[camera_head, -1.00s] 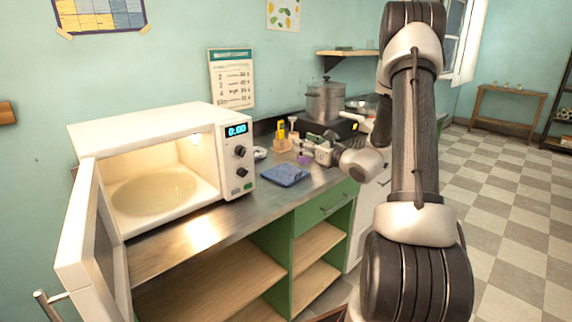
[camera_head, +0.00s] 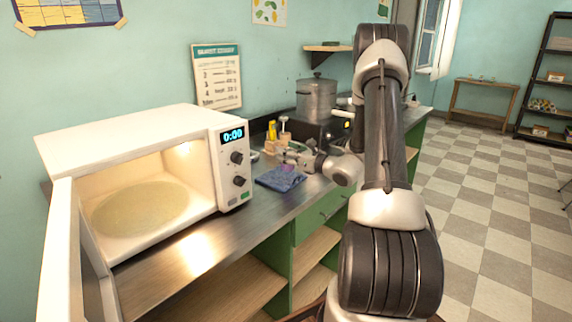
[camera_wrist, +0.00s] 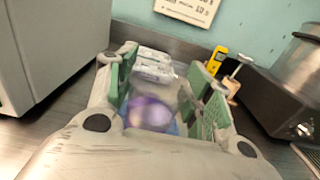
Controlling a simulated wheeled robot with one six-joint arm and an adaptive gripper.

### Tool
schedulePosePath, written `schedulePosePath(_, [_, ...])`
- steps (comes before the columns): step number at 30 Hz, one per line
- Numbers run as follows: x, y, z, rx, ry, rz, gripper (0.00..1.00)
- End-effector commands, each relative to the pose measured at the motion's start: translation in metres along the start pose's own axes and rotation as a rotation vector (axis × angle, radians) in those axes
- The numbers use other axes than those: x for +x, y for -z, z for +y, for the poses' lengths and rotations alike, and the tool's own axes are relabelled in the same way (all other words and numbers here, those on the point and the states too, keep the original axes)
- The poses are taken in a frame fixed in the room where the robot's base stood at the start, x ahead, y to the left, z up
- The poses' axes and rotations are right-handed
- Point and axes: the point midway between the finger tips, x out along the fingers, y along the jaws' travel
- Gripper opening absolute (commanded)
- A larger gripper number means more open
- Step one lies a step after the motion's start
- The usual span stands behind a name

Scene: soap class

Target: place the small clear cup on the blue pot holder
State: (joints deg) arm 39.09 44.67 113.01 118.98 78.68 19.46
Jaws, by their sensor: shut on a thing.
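The blue pot holder (camera_head: 270,183) lies on the counter to the right of the microwave. My gripper (camera_head: 287,160) is above its far right part. It is shut on the small clear cup, which shows purple (camera_head: 287,168). In the wrist view the cup (camera_wrist: 150,113) is between the green finger pads of my gripper (camera_wrist: 160,92), with a sliver of the blue pot holder (camera_wrist: 174,128) behind it. The cup overlaps the pot holder in the head view; I cannot tell whether they touch.
The open microwave (camera_head: 130,140) stands to the left. A yellow item (camera_head: 272,130) and a white-topped dispenser (camera_head: 284,128) stand behind my gripper. A metal pot (camera_head: 316,98) is on the stove to the right. The counter's front left (camera_head: 190,235) is clear.

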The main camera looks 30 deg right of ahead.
Motion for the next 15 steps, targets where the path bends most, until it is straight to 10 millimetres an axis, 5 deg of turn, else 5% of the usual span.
schedulePosePath(9, [0.0, 0.039, 0.0, 0.002, 0.001, 0.0, 0.27])
schedulePosePath(15, [0.0, 0.043, 0.0, -0.001, 0.001, -0.001, 0.27])
